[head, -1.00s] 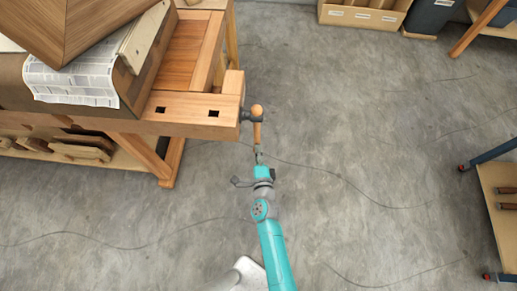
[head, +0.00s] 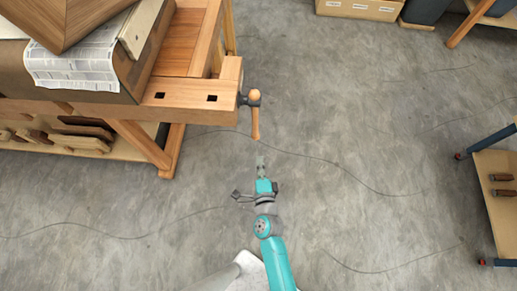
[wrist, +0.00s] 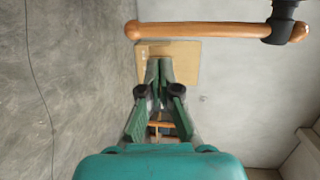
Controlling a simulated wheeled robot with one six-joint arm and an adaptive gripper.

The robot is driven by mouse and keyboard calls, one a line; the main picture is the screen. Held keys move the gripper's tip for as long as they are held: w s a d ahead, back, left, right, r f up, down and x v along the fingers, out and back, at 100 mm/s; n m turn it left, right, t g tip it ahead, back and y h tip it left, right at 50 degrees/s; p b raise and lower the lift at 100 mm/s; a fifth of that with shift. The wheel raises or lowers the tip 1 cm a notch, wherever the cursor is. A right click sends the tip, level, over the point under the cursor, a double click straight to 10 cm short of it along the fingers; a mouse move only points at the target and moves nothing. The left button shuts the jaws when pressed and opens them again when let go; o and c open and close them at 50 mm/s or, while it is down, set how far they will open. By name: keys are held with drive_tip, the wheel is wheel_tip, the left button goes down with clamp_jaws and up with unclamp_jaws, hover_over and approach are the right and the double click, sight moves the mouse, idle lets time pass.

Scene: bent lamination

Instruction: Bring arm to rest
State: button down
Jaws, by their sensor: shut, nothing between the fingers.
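My gripper (head: 261,162) is shut and empty, in open air over the bare floor, just below the vise handle in the head view. In the wrist view its fingers (wrist: 159,66) meet at the tips. The wooden vise handle (head: 255,122) hangs from the dark vise screw at the workbench's right corner. It also crosses the top of the wrist view (wrist: 215,30). My gripper and the handle appear apart. My teal arm reaches up from the bottom of the head view.
The wooden workbench (head: 190,108) stands at the upper left, with a bent veneered panel and printed sheets (head: 72,68) on it. A cart (head: 487,180) with wooden-handled tools is at the right edge. Boxes (head: 358,9) stand at the top. The floor between is clear, with thin dark lines across it.

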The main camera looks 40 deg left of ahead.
drive_tip(key=shift+f+v, duration=0.15)
drive_tip(key=shift+v, duration=0.8)
drive_tip(key=shift+f+v, duration=0.1)
drive_tip(key=shift+v, duration=0.85)
drive_tip(key=s+d+r+n+t+h, duration=0.1)
drive_tip(key=s+d+r+h, duration=0.1)
drive_tip(key=d, duration=0.6)
drive_tip(key=s+d+r+n+t+h, duration=0.1)
drive_tip(key=s+d+n, duration=0.15)
drive_tip(key=d, duration=0.45)
drive_tip(key=s+d+r+h, duration=0.2)
drive_tip(key=s+d, duration=0.1)
drive_tip(key=d, duration=0.5)
drive_tip(key=s+d+r+n+h, duration=0.3)
drive_tip(key=s+d+r, duration=0.3)
drive_tip(key=r, duration=0.3)
drive_tip(key=s+d+r+n+h, duration=0.3)
drive_tip(key=s+d+r, duration=0.3)
drive_tip(key=s+r, duration=0.2)
drive_tip(key=shift+s+d+r+t, duration=0.15)
drive_tip(key=shift+d+r+t, duration=0.25)
